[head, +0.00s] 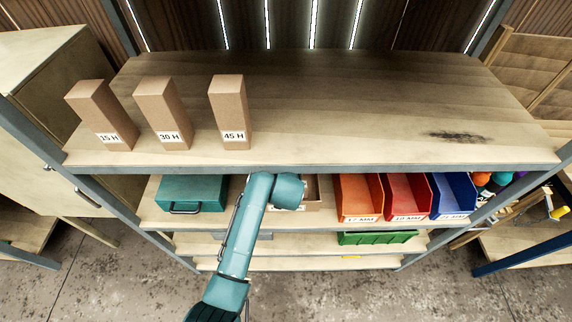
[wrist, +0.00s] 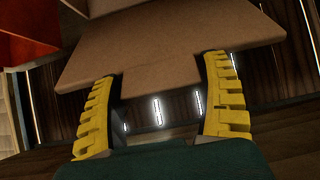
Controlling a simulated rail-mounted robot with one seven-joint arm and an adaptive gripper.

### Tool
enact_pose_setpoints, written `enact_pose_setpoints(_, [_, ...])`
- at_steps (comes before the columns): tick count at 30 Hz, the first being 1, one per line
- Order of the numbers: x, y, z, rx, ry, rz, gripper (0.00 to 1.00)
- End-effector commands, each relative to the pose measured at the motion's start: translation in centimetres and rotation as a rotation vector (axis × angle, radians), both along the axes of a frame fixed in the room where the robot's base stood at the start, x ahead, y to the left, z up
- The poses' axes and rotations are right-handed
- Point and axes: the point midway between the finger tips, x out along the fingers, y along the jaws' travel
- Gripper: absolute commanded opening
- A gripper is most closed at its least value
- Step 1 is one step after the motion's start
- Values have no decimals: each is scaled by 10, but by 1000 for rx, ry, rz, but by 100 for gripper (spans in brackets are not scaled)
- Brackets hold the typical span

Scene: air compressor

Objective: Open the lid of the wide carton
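The wide carton (head: 312,190) stands on the second shelf, brown and mostly hidden behind my arm and the top board's front edge. In the wrist view, a broad brown cardboard panel (wrist: 150,45), apparently its lid, fills the upper middle. Part of the panel's lower edge lies between my fingertips. My gripper (wrist: 158,72) has yellow ridged fingers spread wide apart, with the fingertips at or very near the cardboard. I cannot tell whether they touch it. The gripper is open and not clearly visible in the head view.
Orange (head: 358,198), red (head: 407,197) and blue (head: 452,195) bins stand right of the carton. A teal case (head: 192,194) lies to its left. Three tall cartons, including the 45 H one (head: 230,110), stand on the top board. A green tray (head: 378,238) sits lower.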

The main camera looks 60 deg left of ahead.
Motion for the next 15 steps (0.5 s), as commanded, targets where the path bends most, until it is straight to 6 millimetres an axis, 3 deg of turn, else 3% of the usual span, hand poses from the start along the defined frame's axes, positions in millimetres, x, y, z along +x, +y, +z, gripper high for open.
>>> enact_pose_setpoints(1, [0,0,1,1,-1,0,90])
enact_pose_setpoints(3, [0,0,0,0,0,0,100])
enact_pose_setpoints(11, [-1,-2,0,-3,2,0,100])
enact_pose_setpoints(15, [-8,-13,10,-1,-1,0,100])
